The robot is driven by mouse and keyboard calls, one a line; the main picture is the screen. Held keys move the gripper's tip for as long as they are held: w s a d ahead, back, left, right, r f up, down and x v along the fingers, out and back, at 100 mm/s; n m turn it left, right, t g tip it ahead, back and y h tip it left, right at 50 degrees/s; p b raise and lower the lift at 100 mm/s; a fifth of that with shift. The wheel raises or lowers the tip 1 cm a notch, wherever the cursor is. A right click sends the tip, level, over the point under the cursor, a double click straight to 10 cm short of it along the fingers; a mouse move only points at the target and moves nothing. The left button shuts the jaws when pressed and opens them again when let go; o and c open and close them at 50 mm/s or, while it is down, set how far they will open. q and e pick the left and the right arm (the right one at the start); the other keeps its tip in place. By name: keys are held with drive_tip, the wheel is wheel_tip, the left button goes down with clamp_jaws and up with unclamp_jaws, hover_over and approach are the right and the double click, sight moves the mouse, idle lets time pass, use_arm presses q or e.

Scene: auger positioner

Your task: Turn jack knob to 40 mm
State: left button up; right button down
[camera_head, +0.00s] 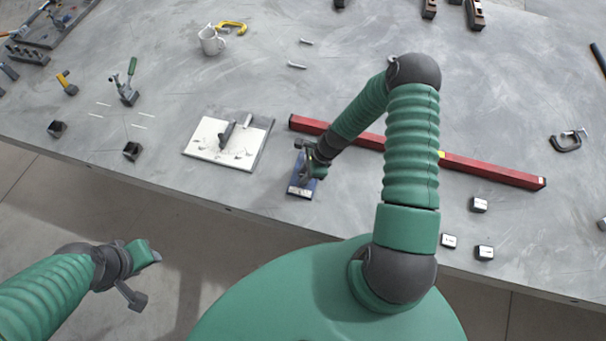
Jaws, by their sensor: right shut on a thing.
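The blue jack (302,188) stands on the grey table near its front edge, with a pale scale strip on its front. My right gripper (310,172) is at the top of the jack and shut on what I take to be its knob. The knob itself is hidden behind the gripper, and the scale is too small to read. My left gripper (146,275) hangs low at the left, off the table's front edge and away from the jack.
A long red level (490,172) lies behind the jack, passing behind my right arm. A white plate with tools (206,145) lies left of the jack. Small blocks (484,252) sit at the right front.

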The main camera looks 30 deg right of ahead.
drive_tip(key=shift+n, duration=0.4)
drive_tip(key=shift+d+f+n+g+b, duration=0.15)
drive_tip(key=shift+n+g+b, duration=0.2)
drive_tip(key=shift+n, duration=0.25)
drive_tip(key=n+g+b, duration=0.1)
drive_tip(key=n, duration=0.2)
drive_tip(key=n+g+b, duration=0.1)
drive_tip(key=n, duration=0.2)
drive_tip(key=shift+w+y, duration=0.1)
drive_tip(key=shift+y, duration=0.2)
drive_tip(key=n+g+b, duration=0.2)
drive_tip(key=n, duration=0.2)
drive_tip(key=shift+h, duration=0.4)
drive_tip(key=shift+r+n+g+b, duration=0.2)
drive_tip(key=shift+n+g+b, duration=0.15)
drive_tip(key=shift+n, duration=1.05)
drive_tip(key=shift+w+h, duration=0.1)
drive_tip(key=shift+h, duration=0.2)
drive_tip(key=c, duration=1.5)
unclamp_jaws()
drive_tip(key=shift+o, duration=0.2)
